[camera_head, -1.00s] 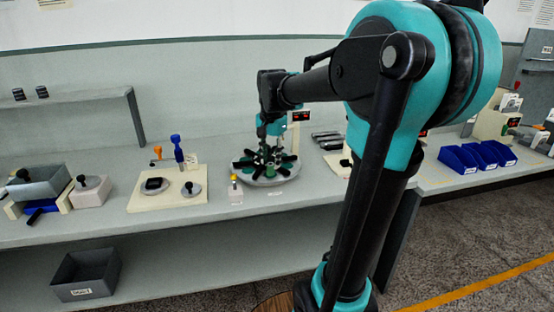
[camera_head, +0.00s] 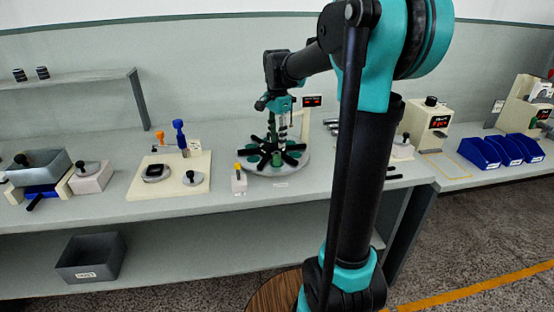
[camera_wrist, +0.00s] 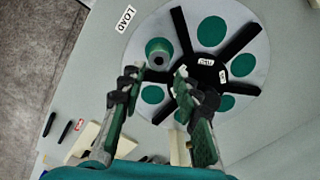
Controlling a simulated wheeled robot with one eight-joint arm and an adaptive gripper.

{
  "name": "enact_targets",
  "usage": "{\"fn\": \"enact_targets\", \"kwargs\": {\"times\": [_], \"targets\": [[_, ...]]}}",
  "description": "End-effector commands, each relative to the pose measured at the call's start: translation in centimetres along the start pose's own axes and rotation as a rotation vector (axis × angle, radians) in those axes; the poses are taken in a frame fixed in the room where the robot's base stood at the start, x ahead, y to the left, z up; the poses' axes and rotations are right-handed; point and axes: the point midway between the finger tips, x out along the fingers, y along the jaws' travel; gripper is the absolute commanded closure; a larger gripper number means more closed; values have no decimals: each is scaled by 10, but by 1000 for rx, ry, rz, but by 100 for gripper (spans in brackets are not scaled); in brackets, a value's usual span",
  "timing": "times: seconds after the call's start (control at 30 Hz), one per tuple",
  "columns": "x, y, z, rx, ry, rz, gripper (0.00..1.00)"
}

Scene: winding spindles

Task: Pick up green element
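A green element (camera_wrist: 158,48), a short cylinder with a round hole in its top, stands on a round grey turntable (camera_wrist: 138,38) between black spokes. In the wrist view my gripper (camera_wrist: 157,72) is open. Its two fingers are apart, to the left and right of the element's near side, with nothing between them. I cannot tell the height gap from the fingertips to the element. In the head view my gripper (camera_head: 282,122) points down over the turntable (camera_head: 298,168), partly hiding it.
Flat green discs (camera_wrist: 212,31) mark other turntable bays. A beige board (camera_head: 140,185) with a blue-topped post (camera_head: 180,135) is farther left. Blue bins (camera_head: 505,150) stand at right.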

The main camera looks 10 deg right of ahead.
Motion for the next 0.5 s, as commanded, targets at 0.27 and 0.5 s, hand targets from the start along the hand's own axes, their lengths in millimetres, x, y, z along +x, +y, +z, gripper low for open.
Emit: {"fn": "enact_targets", "kwargs": {"times": [0.27,0.5], "targets": [[20,0,1,-1,0,0,68],[53,1,4,0,0,0,68]]}}
